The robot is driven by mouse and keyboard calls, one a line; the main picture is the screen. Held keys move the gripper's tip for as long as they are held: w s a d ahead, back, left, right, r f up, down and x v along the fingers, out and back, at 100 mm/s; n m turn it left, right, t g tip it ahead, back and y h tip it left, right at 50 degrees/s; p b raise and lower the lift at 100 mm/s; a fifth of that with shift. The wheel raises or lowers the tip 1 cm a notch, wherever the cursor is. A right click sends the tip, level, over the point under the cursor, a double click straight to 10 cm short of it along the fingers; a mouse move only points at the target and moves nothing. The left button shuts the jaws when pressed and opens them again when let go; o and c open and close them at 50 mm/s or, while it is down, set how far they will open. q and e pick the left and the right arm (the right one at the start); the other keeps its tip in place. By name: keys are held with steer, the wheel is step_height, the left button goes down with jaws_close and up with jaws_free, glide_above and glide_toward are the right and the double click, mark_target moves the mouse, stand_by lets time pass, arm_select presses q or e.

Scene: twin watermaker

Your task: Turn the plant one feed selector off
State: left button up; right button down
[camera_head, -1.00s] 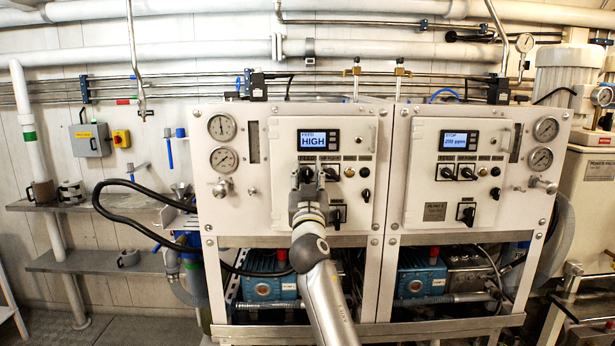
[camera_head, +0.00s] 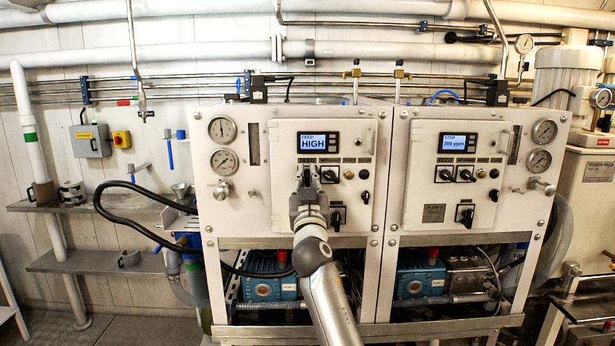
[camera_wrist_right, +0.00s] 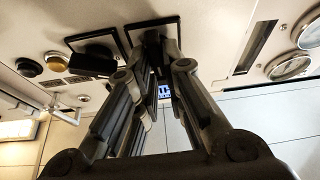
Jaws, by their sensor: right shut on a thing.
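Plant one's white control panel (camera_head: 353,212) is the left one, and its display (camera_head: 318,143) reads FEED HIGH. My right gripper (camera_head: 304,172) is at the left selector in the row below the display. In the right wrist view, my right gripper (camera_wrist_right: 152,42) is shut on this feed selector, with the black plate of the feed selector (camera_wrist_right: 140,24) showing behind the fingertips. The knob itself is mostly hidden between the fingers, so its angle cannot be told. My left gripper is not in view.
A second black selector (camera_head: 329,176) sits close right of the gripper; it also shows in the wrist view (camera_wrist_right: 92,62). Another selector (camera_head: 338,215) is below. Pressure gauges (camera_head: 224,161) are on the left. Plant two's panel (camera_head: 457,178) stands right, its display reading STOP 200 ppm.

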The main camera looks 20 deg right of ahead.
steer(key=n+y+p, duration=0.2)
steer(key=n+p, duration=0.2)
steer(key=r+n+y+p, duration=0.1)
steer(key=n+y+p, duration=0.1)
steer(key=n+p, duration=0.3)
steer(key=n+y+p, duration=0.2)
steer(key=n+p, duration=0.2)
steer(key=p, duration=0.1)
steer(key=shift+r+g+y, duration=0.25)
steer(key=shift+g+y, duration=0.05)
steer(key=shift+f+n+g+y+p, duration=0.15)
steer(key=shift+n+p, duration=0.45)
steer(key=shift+n, duration=0.05)
steer(key=shift+f+n+g+y+p, duration=0.15)
steer(key=shift+n+p, duration=0.45)
steer(key=shift+n, duration=0.05)
steer(key=c, duration=1.5)
jaws_free()
steer(key=shift+w+a+f, duration=0.15)
steer(key=shift+w+f, duration=0.05)
steer(key=shift+f, duration=0.15)
steer(key=shift+s+f, duration=0.2)
steer(key=v, duration=1.1)
steer(key=shift+s+r, duration=0.25)
steer(key=shift+s, duration=0.15)
